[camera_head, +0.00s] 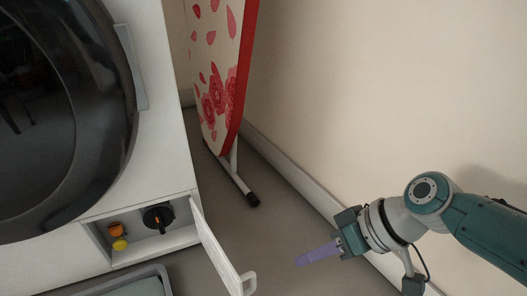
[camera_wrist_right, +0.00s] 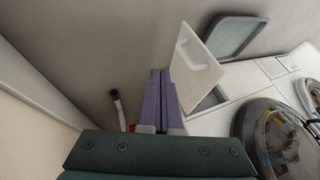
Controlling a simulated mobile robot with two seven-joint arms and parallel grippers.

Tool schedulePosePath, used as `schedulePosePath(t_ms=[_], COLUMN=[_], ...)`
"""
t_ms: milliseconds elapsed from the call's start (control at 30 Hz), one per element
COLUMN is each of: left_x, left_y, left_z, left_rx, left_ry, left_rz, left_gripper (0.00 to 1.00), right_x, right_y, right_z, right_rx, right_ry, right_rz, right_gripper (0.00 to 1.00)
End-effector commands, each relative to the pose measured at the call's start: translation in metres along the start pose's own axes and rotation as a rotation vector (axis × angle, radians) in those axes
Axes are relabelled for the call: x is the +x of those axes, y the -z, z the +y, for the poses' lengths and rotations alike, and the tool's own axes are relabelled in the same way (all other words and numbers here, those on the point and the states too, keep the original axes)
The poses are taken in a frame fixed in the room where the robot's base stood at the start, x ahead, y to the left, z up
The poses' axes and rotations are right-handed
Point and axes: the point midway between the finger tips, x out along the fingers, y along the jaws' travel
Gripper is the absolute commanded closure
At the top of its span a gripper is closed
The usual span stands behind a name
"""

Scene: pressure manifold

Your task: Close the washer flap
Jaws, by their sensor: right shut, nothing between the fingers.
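The washer flap (camera_head: 221,249) is a white panel hinged at the right edge of a small compartment (camera_head: 148,228) low on the white washer (camera_head: 172,150). It stands swung open, with a white handle (camera_head: 247,283) near its free end. In the right wrist view the flap (camera_wrist_right: 195,57) shows ahead of the fingers, its handle facing the camera. My right gripper (camera_head: 300,261) has purple fingers, shut and empty, to the right of the flap and apart from it. The fingers also show in the right wrist view (camera_wrist_right: 158,80). My left gripper is not in view.
Inside the compartment are a black knob (camera_head: 158,217) and orange and yellow parts (camera_head: 118,237). A grey tray or basket (camera_head: 130,281) lies on the floor in front. A floral ironing board (camera_head: 215,75) leans behind, its foot (camera_head: 252,199) on the floor. A wall is at right.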

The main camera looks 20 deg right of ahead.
Motion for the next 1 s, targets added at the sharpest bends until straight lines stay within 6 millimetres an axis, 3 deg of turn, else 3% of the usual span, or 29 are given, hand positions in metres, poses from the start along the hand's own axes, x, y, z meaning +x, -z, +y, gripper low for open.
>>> schedulePosePath(t_ms=[33,233,333,500,1000], left_x=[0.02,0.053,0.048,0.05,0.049], left_y=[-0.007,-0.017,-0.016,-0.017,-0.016], left_z=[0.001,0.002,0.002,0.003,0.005], left_rx=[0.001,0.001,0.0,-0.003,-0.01], left_ry=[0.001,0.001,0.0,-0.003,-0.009], left_rz=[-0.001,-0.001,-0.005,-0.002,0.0], left_gripper=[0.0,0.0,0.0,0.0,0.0], right_x=[0.021,0.061,0.062,0.069,0.07], right_y=[-0.004,-0.004,-0.001,0.0,-0.001], right_z=[0.004,0.003,-0.015,-0.031,-0.036], right_rx=[-0.001,-0.002,-0.002,-0.002,0.003], right_ry=[0.002,0.002,0.003,0.001,-0.002], right_rz=[0.003,0.001,0.0,-0.001,0.0], right_gripper=[1.0,1.0,1.0,1.0,1.0])
